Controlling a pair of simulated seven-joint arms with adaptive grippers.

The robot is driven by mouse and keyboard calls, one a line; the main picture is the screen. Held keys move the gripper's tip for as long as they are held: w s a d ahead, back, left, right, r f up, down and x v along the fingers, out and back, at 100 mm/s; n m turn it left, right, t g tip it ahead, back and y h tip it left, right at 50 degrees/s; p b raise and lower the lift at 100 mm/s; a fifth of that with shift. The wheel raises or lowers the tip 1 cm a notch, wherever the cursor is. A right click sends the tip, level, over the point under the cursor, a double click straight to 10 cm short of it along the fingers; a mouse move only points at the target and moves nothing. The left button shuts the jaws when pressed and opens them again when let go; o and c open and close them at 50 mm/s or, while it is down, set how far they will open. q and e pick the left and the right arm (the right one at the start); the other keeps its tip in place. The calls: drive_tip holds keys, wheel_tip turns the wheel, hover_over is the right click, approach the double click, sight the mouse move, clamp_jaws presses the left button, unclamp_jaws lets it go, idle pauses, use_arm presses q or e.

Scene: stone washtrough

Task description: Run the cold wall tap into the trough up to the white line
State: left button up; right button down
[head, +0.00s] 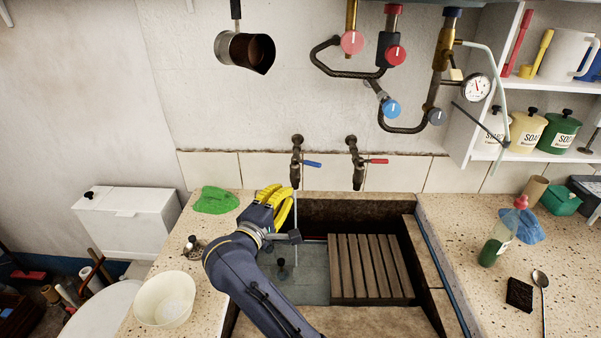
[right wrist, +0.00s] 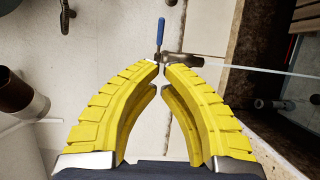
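The cold wall tap with a blue lever (head: 312,164) is on the wall above the trough's left side; the lever points right. A thin stream of water (head: 296,212) falls from it and also shows in the right wrist view (right wrist: 255,69). The stone trough (head: 340,213) holds a slatted wooden rack and a dark plug-like piece (head: 282,268). I cannot clearly make out the white line or the water level. My right gripper (head: 278,198) is empty, its yellow fingers drawn together at the tips, near the blue lever (right wrist: 160,33) without visibly holding it. My left gripper is out of view.
A red-levered tap (head: 376,161) is right of the cold one. Pipes with valve knobs (head: 352,43) and a gauge (head: 476,88) are above. A green cloth (head: 216,200) and white bowl (head: 165,300) lie left; a green bottle (head: 495,245) stands right.

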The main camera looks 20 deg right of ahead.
sight(308, 164)
drive_tip(key=x, duration=1.4)
drive_tip(key=shift+s+d, duration=0.1)
